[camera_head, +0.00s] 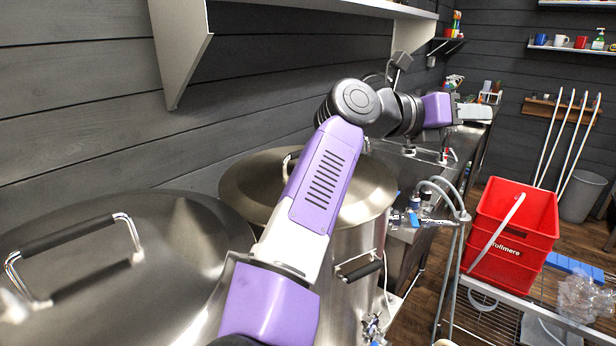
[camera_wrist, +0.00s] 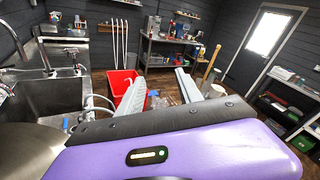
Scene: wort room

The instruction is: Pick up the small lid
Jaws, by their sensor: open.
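Two steel pots with round metal lids stand at the left in the head view. The nearer lid (camera_head: 150,275) looks large and has a black-and-chrome handle. The farther lid (camera_head: 240,187) looks smaller and sits on its pot behind my arm, which hides its middle and most of its handle. I cannot tell for certain which one is the small lid. My gripper (camera_head: 475,112) is beyond both lids, pointing away from them towards the sink counter. In the wrist view its two fingers (camera_wrist: 160,78) are spread apart with nothing held between them.
A red crate (camera_head: 512,225) stands on a wire rack at the right. Taps and hoses (camera_head: 425,205) stand beside the farther pot. A grey shelf bracket (camera_head: 182,50) juts from the wall above the lids. A sink (camera_wrist: 50,97) shows in the wrist view.

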